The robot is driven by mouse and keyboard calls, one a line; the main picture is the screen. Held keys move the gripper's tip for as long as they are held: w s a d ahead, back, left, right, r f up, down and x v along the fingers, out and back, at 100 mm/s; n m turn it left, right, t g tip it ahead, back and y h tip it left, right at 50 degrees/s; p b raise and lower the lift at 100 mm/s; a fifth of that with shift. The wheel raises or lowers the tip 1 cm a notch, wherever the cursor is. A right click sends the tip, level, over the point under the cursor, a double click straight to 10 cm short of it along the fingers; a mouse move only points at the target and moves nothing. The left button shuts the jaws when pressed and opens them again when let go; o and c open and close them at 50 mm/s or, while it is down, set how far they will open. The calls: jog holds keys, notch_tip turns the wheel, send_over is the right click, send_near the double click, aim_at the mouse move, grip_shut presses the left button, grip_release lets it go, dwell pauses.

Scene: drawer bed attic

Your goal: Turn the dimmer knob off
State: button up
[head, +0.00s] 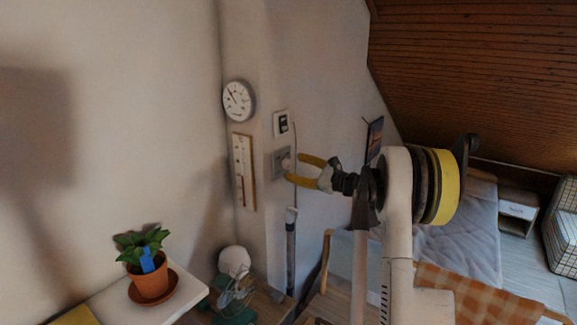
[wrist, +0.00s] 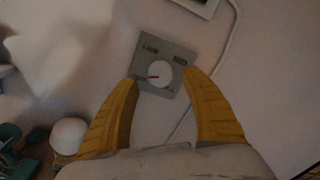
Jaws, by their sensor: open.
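The dimmer is a grey square plate (wrist: 176,55) on the white wall, with a round white knob (wrist: 159,74) bearing a red mark that points left in the wrist view. In the head view the grey plate (head: 276,163) sits on the wall below a small white thermostat-like box. My gripper (wrist: 160,84) has two yellow fingers, open, one on each side of the lower part of the plate in the wrist view, with the knob between their tips. In the head view my gripper (head: 293,167) reaches left to the plate. I cannot tell whether the fingers touch the knob.
A white box (head: 281,124) is above the plate, with a cable (head: 296,150) beside it. A round gauge (head: 239,101) and a thermometer board (head: 244,172) hang to the left. A potted plant (head: 149,283) and a white globe (head: 234,261) stand below.

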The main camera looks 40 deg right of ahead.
aim_at(290, 165)
jog(key=shift+x, duration=1.7)
jog(key=shift+s, duration=0.1)
jog(key=shift+c, duration=0.4)
jog(key=c, duration=1.1)
jog(key=shift+f+n+b, duration=0.15)
jog(key=shift+n+b, duration=0.7)
jog(key=shift+n, duration=0.35)
jog(key=shift+n+b, duration=0.35)
jog(key=shift+n, duration=0.95)
jog(key=o, duration=1.2)
